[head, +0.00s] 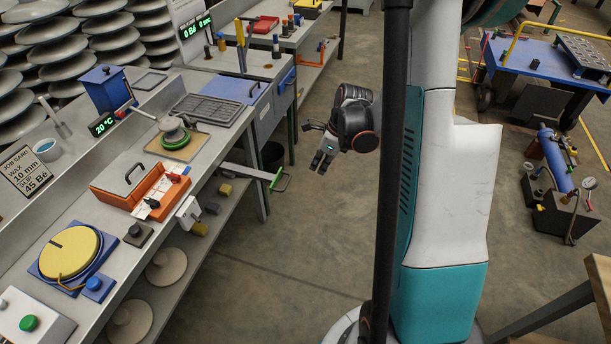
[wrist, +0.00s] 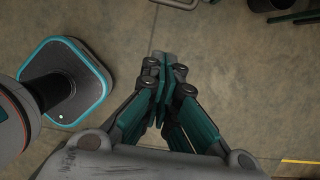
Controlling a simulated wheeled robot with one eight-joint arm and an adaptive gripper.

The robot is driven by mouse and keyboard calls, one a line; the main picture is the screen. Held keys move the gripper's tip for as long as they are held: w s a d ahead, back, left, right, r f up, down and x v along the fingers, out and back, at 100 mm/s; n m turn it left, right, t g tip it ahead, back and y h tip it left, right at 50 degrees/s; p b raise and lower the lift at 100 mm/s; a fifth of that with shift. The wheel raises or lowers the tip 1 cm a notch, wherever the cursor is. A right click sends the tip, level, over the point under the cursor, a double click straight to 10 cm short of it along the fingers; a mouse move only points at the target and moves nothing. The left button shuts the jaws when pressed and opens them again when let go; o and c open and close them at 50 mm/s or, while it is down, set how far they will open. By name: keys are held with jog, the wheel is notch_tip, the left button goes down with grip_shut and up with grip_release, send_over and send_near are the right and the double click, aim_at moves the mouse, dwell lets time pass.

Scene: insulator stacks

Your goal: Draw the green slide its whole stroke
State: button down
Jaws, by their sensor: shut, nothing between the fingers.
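The green slide's handle (head: 280,181) is a small green loop in the head view. It sits at the end of a pale grey bar (head: 247,172) that sticks out from the bench front, over the floor. My gripper (head: 321,168) hangs in the air to the right of the handle, apart from it, pointing down. In the wrist view my gripper (wrist: 166,62) has its fingers together with nothing between them, above bare floor. I cannot tell for sure whether the slide shows in the wrist view.
The long grey bench fills the left, with an orange box (head: 140,184), a yellow disc (head: 70,251) and a blue box (head: 104,89). A dark bin (head: 272,156) stands behind the slide. A blue cart (head: 540,59) is at the right. Floor around my gripper is clear.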

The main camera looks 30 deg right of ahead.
jog(key=w+a+f+b, duration=0.4)
jog(key=w+f+b, duration=0.1)
jog(key=f, duration=0.4)
jog(key=shift+w+f, duration=0.2)
jog(key=shift+f, duration=0.15)
